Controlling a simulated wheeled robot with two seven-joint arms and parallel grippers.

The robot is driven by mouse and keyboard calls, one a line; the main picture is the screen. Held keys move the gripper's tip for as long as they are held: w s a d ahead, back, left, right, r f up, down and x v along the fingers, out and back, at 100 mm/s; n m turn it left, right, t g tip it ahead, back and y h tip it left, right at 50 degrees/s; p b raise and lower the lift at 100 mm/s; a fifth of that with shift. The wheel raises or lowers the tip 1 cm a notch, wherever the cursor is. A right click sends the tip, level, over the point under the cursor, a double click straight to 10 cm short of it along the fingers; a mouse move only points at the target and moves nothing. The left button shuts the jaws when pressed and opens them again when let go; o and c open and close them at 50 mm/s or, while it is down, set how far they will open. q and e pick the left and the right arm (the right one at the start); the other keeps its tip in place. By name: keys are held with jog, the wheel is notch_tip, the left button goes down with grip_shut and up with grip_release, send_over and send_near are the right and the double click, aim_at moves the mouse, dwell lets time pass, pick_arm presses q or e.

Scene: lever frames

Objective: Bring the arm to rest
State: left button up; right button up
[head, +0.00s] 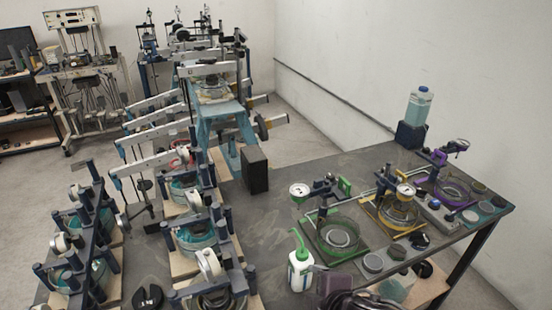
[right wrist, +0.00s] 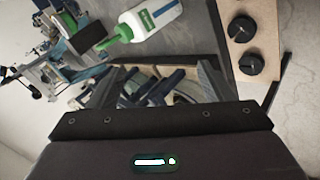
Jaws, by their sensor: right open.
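My right gripper (right wrist: 160,72) is open in the right wrist view, its two fingers apart. Nothing is held between them; dark blue and pale apparatus parts show beyond the gap. A white wash bottle with a green spout (right wrist: 150,22) lies past the fingers in that view, apart from them. In the head view the same bottle (head: 301,268) stands upright near the table's front. A dark ribbed shape at the bottom edge of the head view may be part of my right arm. My left gripper shows in neither view.
Lever frames (head: 190,190) crowd the left of the dark table (head: 270,235). A black box (head: 254,170) stands mid-table. Green, yellow and purple cell stations (head: 338,237) line the right. Two black slotted weights (right wrist: 243,28) lie on a wooden board in the wrist view.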

jog(key=s+d+f+m+g+h, duration=0.3)
jog(key=s+d+f+m+g, duration=0.3)
jog(key=s+d+m, duration=0.8)
notch_tip(320, 180, down, 32)
jog(key=w+a+f+m+b, duration=0.1)
jog(key=w+a+m+b, duration=0.1)
jog(key=w+a+b, duration=0.15)
jog(key=s+d+f+b, duration=0.2)
jog(key=s+f, duration=0.8)
jog(key=f, duration=0.1)
jog(key=s+d+f+g+b, duration=0.1)
jog(key=s+d+f+b, duration=0.1)
jog(key=s+f, duration=0.9)
jog(key=shift+d+f, duration=0.35)
jog(key=shift+f, duration=0.4)
